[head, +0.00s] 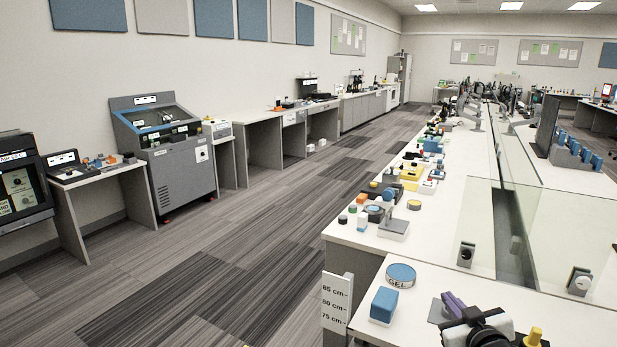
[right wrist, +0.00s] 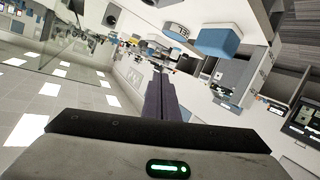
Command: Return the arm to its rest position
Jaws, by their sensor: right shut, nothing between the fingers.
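My right gripper (head: 455,305) shows at the bottom right of the head view, over the near white table (head: 580,325). Its purple fingers (right wrist: 160,97) are together in the right wrist view, with nothing between them. The dark wrist body hides part of the table under it. My left gripper is not in view.
A blue block (head: 384,303) and a round GEL tin (head: 401,274) sit left of my right gripper. A height sign (head: 336,303) stands at the table's left edge. Glass panels (head: 480,225) rise behind. A long bench (head: 345,232) holds several small items. The floor at left is clear.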

